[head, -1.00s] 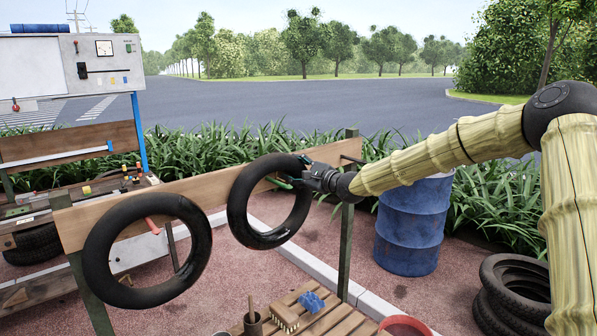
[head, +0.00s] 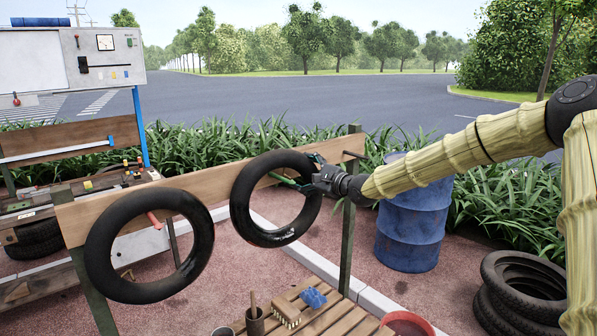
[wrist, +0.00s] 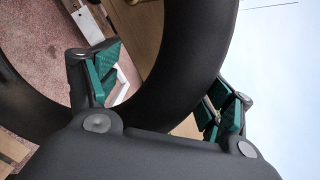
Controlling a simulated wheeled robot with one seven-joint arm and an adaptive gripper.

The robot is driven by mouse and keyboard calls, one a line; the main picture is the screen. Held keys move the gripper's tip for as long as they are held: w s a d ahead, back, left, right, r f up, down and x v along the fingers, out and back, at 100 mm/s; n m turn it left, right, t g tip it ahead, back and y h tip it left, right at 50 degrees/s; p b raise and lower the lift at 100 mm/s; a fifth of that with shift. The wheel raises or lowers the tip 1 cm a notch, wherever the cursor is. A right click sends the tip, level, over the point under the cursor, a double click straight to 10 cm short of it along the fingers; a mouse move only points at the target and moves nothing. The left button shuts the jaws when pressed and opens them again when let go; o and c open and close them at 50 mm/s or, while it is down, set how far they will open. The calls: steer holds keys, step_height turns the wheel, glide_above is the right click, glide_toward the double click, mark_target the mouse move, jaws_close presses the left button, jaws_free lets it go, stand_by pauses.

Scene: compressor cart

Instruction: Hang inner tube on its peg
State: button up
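A black inner tube (head: 242,208) is upright in front of the right half of the wooden board in the head view. My gripper (head: 301,172) is at its upper right side. In the wrist view the green-padded fingers (wrist: 160,92) are spread, one inside the ring's hole and one outside. The tube (wrist: 198,65) passes between them with a visible gap at the left finger. Whether a peg bears this tube is hidden. A bare dark peg (head: 352,154) sticks out near the board's right end.
The board (head: 222,178) is held by green posts (head: 347,235). A slatted wooden stand (head: 330,318) with brushes and a cup is below. A blue drum (head: 412,225) and stacked tyres (head: 520,290) stand at the right. A control panel (head: 100,60) is at the left.

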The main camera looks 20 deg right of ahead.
steer(key=v, duration=0.8)
steer(key=shift+s+r, duration=0.15)
steer(key=shift+s, duration=0.25)
steer(key=shift+a, duration=0.1)
